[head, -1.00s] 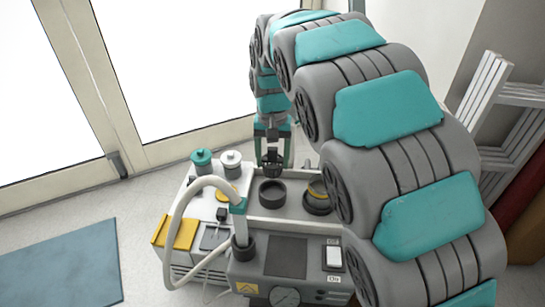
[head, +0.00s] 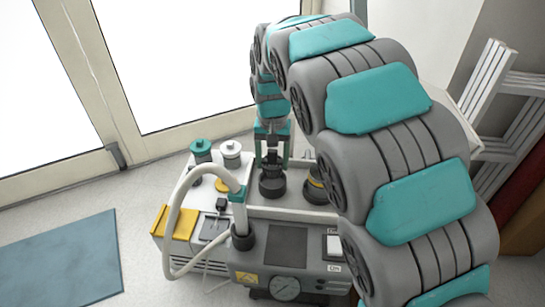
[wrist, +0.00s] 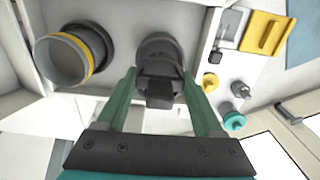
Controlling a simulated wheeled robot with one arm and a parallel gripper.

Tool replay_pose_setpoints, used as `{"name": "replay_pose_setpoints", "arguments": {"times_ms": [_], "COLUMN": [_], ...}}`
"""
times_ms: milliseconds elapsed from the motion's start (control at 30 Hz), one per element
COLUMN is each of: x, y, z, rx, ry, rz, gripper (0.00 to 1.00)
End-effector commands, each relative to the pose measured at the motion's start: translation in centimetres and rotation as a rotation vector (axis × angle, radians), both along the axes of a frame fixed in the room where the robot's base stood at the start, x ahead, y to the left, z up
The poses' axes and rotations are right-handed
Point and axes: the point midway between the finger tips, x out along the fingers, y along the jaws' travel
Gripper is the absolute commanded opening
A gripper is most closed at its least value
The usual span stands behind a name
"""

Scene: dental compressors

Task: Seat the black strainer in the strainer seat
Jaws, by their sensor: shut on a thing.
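My gripper (head: 272,161) is shut on the black strainer (wrist: 160,90), which shows between the green fingers in the wrist view. A round black seat (head: 272,188) stands in the white tray of the compressor, directly below my gripper. It also shows in the wrist view (wrist: 158,46), behind the strainer. The strainer's lower end overlaps the seat in both views. I cannot tell whether it is inside the seat or just above it. The strainer looks roughly upright in the head view.
A second black round holder (wrist: 98,40) with a yellow-banded cup (wrist: 65,58) is beside the seat. A pale hose (head: 175,215) arches at the front left. Green-topped (head: 201,150) and white-topped (head: 231,153) jars stand at the back left. A gauge (head: 286,287) is in front.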

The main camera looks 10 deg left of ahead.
Motion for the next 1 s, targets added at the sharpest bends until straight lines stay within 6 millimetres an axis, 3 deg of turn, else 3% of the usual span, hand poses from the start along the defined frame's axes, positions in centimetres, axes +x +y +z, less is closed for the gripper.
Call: {"name": "replay_pose_setpoints", "arguments": {"times_ms": [567, 1000], "x": [-0.1, -0.1], "y": [0.0, 0.0], "z": [-0.8, -2.8], "rx": [-0.001, -0.001], "ry": [0.002, 0.003], "rz": [0.0, 0.0], "gripper": [0.16, 0.16]}}
